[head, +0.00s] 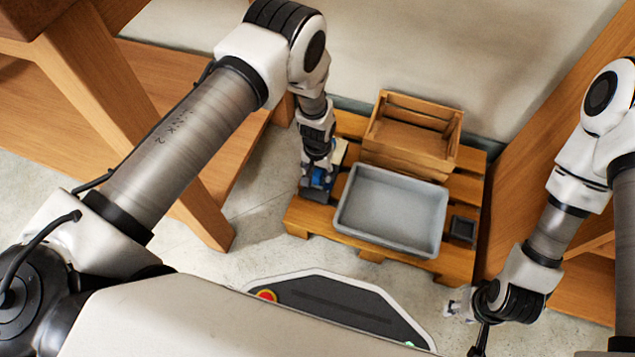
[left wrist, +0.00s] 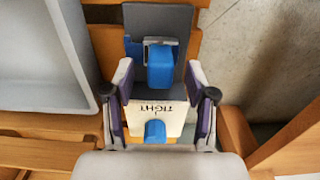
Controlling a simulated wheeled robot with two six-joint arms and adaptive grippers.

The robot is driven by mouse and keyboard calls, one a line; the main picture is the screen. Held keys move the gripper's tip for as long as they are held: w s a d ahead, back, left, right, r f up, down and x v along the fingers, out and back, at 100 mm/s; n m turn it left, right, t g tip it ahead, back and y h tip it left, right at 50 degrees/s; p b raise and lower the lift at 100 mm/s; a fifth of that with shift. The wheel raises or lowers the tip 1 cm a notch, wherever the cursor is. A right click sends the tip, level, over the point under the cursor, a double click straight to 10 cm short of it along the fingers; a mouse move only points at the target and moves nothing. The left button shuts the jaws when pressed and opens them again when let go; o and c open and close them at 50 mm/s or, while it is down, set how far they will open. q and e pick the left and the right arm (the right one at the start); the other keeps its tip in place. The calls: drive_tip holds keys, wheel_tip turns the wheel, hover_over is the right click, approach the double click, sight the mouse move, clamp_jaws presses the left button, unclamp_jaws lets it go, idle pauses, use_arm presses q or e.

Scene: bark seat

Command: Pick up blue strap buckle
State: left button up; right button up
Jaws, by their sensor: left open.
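The blue strap buckle (left wrist: 160,68) shows in the left wrist view as a blue block with a metal frame at its far end, on a dark grey plate (left wrist: 182,22). My left gripper (left wrist: 158,76) is open, with one finger on each side of the blue block. I cannot tell whether the fingers touch it. A white card (left wrist: 175,113) with the printed word "TIGHT" and a second blue piece (left wrist: 155,131) lies nearer the wrist. In the head view my left gripper (head: 318,170) points down at the pallet's left side, partly hiding the buckle. My right gripper (head: 466,306) hangs away at lower right.
A grey tray (head: 392,249) stands on the wooden pallet (head: 300,217), right of my left gripper. A wooden crate (head: 410,160) is behind it and a small dark box (head: 463,229) at its right. Wooden furniture legs (head: 205,205) stand at left.

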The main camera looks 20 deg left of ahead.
use_arm(q)
drive_tip(key=shift+f, duration=0.6)
drive_tip(key=shift+r, duration=0.2)
clamp_jaws()
